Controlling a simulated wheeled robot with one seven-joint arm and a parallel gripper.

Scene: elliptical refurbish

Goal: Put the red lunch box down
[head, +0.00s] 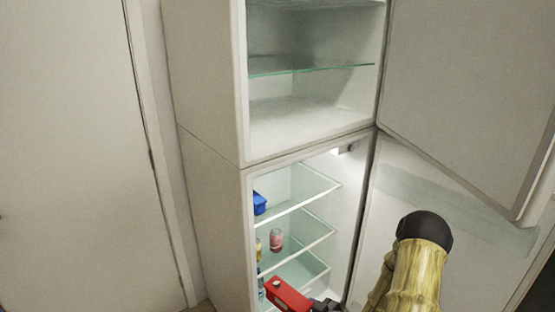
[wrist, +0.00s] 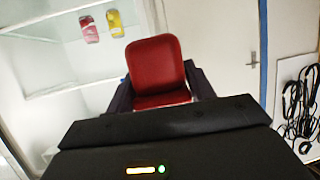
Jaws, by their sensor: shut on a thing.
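The red lunch box (head: 287,296) shows at the bottom of the head view, in front of the lower fridge compartment. In the wrist view the red lunch box (wrist: 157,68) sits between the two dark fingers. My gripper (head: 325,304) is shut on it at its right end in the head view; the wrist view also shows my gripper (wrist: 160,92). I cannot tell from these frames whether the box touches anything below it.
The fridge (head: 205,100) stands with both doors open at right. Its lower glass shelves (head: 300,235) hold a blue container (head: 259,203), a pink-red can (head: 276,240) and a yellow item (head: 258,247). The upper compartment looks empty. A white door (head: 70,150) is at left.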

